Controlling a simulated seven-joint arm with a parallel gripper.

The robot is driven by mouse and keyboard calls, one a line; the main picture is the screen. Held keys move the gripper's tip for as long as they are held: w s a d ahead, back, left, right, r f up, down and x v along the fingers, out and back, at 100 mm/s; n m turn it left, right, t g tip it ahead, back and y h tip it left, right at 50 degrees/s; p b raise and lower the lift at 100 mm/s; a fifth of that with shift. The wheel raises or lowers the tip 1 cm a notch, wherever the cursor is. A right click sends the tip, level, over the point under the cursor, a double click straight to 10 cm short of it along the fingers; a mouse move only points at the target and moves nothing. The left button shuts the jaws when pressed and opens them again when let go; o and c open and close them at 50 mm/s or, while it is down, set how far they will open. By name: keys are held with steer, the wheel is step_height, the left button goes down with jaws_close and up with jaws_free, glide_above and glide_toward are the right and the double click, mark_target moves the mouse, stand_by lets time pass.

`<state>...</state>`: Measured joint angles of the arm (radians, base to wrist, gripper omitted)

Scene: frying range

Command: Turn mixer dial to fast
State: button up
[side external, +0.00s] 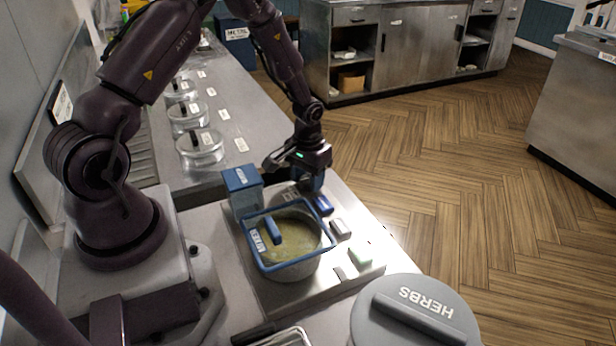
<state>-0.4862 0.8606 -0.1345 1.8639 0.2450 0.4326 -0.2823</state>
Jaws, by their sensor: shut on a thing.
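The mixer (290,262) is a round metal pot with a blue square frame and a blue handle over yellowish contents, labelled MIXER. It stands on a metal base panel (283,300). My gripper (308,176) points down at the far end of this panel, just beyond the pot. It is shut on a small blue part there that looks like the dial (317,184), mostly covered by the fingers. The dial's pointer and setting marks cannot be read.
A blue box (243,190) stands left of my gripper. A grey HERBS lid (415,315) is at front right. Clear lidded dishes (200,148) line the back counter.

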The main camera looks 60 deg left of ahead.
mark_target(308, 178)
steer(key=m, duration=0.3)
steer(key=shift+m, duration=2.3)
steer(key=o, duration=0.9)
step_height(308, 178, up, 13)
